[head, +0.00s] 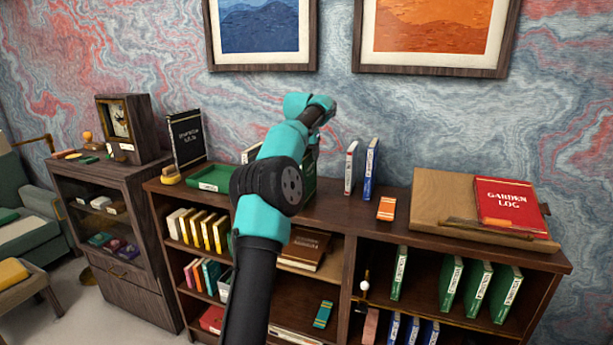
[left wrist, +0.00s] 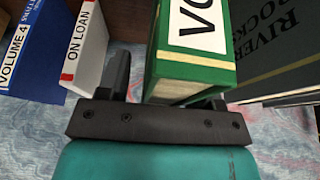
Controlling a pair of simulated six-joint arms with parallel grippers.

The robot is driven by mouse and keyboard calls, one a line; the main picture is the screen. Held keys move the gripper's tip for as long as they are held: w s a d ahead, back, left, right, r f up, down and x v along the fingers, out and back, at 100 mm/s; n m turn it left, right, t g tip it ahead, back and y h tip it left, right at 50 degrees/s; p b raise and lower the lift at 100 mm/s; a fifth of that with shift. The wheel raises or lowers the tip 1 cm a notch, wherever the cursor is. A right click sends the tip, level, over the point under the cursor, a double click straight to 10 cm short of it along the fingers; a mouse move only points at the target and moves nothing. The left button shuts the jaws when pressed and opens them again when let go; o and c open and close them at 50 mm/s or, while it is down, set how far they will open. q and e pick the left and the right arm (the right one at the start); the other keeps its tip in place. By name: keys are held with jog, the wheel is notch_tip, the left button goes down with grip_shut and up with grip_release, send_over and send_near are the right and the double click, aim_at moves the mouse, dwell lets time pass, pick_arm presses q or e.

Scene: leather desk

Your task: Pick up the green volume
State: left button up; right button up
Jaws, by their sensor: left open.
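A green volume (left wrist: 192,62) with a white spine label stands upright in the left wrist view. In the head view only a green strip of it (head: 309,187) shows on the cabinet top, behind my arm. My left gripper (left wrist: 165,92) is open at the book. One finger is on the book's left side with a small gap; the other is mostly hidden by the book at its right. I cannot tell whether either finger touches it. My right gripper is in neither view.
A white "ON LOAN" book (left wrist: 88,42) and a blue-spined book (left wrist: 38,48) stand left of the gripper; a dark book (left wrist: 278,45) is close on the right. The cabinet top also bears a green tray (head: 211,178), an orange box (head: 386,208) and a board (head: 440,190). Other green books (head: 480,285) stand below.

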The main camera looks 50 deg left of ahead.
pick_arm(q)
jog(key=shift+f, duration=0.1)
jog(key=shift+c, duration=0.2)
grip_shut()
dwell(0.5)
